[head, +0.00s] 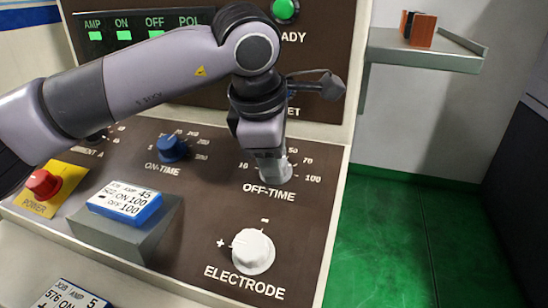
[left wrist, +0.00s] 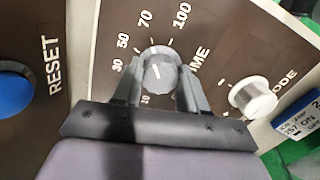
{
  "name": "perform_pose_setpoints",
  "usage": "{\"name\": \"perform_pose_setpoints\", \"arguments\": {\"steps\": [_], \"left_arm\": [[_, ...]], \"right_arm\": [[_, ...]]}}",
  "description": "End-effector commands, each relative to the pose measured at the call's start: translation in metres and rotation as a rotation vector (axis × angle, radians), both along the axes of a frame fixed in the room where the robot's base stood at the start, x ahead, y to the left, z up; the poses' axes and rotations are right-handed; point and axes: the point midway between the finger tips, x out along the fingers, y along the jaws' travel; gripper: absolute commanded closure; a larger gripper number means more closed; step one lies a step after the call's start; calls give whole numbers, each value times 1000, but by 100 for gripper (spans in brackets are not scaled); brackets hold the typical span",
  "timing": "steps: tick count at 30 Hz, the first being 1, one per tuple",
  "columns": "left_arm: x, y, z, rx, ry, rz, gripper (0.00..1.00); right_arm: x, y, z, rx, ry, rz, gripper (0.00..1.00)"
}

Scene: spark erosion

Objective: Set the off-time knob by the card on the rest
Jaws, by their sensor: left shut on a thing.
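The off-time knob (head: 283,174) is grey, on the sloping brown panel, with a printed scale around it running up to 100. In the left wrist view the knob (left wrist: 160,66) shows a short white mark; I cannot tell surely which number it points at. My left gripper (head: 268,158) is shut on the knob, and in the left wrist view its fingers (left wrist: 158,82) stand on either side of it. The blue-edged card (head: 125,203) lies on the grey sloping rest (head: 150,238) and reads AMP 45, ON 100, OFF 100. My right gripper is not in view.
The white electrode knob (head: 253,251) sits below the off-time knob, the blue on-time knob (head: 171,148) to its left. A red power knob (head: 43,183) is at far left. Another card (head: 70,297) lies at the front edge. A shelf (head: 430,57) stands right, above green floor.

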Motion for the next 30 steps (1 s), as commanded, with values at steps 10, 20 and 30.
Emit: {"name": "perform_pose_setpoints", "arguments": {"steps": [10, 20, 30], "left_arm": [[0, -1, 2, 100, -37, -303, 88], [-1, -1, 2, 175, -61, -524, 88], [-1, -1, 2, 211, -74, -626, 88]], "right_arm": [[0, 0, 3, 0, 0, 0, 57], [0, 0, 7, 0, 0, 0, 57], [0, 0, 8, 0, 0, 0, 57]]}}
